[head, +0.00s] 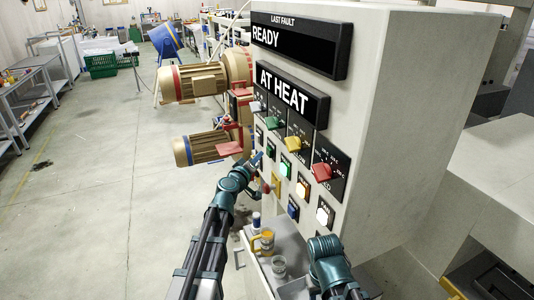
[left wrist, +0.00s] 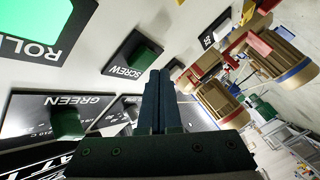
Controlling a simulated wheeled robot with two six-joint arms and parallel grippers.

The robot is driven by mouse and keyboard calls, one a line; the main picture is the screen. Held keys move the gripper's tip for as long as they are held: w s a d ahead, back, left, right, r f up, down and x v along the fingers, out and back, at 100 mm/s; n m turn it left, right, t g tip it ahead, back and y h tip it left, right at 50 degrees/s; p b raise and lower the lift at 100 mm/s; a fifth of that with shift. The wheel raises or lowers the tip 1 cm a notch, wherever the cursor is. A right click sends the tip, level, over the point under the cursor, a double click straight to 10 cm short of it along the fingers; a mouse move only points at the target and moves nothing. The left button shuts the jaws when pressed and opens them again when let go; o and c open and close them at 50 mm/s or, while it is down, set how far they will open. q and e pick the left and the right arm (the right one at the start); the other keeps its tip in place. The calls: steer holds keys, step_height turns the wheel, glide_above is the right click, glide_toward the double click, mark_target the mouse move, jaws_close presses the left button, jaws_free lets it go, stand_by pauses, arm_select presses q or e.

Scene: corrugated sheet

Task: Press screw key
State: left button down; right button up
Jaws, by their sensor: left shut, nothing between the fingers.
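The screw key, a dark green unlit button on a black plate lettered SCREW (left wrist: 146,56), shows in the left wrist view just above and left of my fingertips. In the head view, the likely screw key (head: 270,149) sits in the panel's upper key row, beside a lit green key. My left gripper (head: 256,162) is shut and empty, its tips near the panel face. In the left wrist view the closed fingers (left wrist: 158,78) point toward the plate's lower right edge; contact cannot be told. My right arm shows at the bottom of the head view; its fingers are not visible.
A lit green ROLL key (left wrist: 30,22) and a knob marked GREEN (left wrist: 68,122) are near my left fingers. Displays read READY (head: 300,42) and AT HEAT (head: 290,92). Tan motors (head: 200,80) stand beyond. A shelf below the panel holds a yellow mug (head: 267,240).

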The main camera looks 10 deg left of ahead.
stand_by(0.4)
arm_select(q)
steer(key=shift+w+d, duration=0.25)
steer(key=shift+d, duration=0.1)
steer(key=shift+w+d, duration=0.2)
steer(key=shift+d, duration=0.1)
stand_by(0.6)
steer(key=shift+s+a, duration=0.45)
steer(key=shift+a, duration=0.2)
steer(key=s+a, duration=0.3)
steer(key=a, duration=0.2)
steer(key=shift+s, duration=0.2)
stand_by(0.4)
steer(key=shift+d, duration=0.1)
